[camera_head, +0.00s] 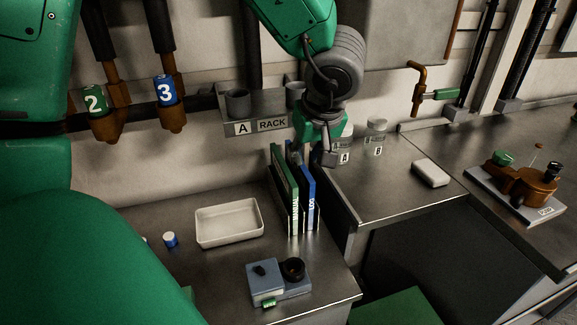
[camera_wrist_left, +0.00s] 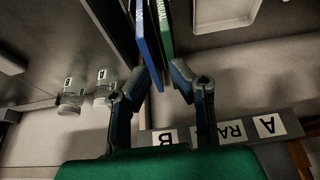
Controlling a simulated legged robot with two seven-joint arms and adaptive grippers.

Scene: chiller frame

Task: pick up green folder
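The green folder (camera_head: 284,190) stands upright on the metal bench, beside a blue folder (camera_head: 310,203) on its right. My left gripper (camera_head: 315,155) points down just above the folders' upper back ends. In the left wrist view its two fingers are spread (camera_wrist_left: 160,78), and the ends of the blue folder (camera_wrist_left: 148,40) and green folder (camera_wrist_left: 166,32) show between or just beyond the tips. The fingers do not look closed on either folder; whether the tips straddle them I cannot tell. My right gripper is not in view.
A white tray (camera_head: 228,223) and a blue-grey device (camera_head: 278,278) are on the bench near the folders. The labelled rack (camera_head: 262,122) is on the wall behind. Jars (camera_head: 376,132) and a white block (camera_head: 430,173) stand on the right counter. A gap separates bench and counter.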

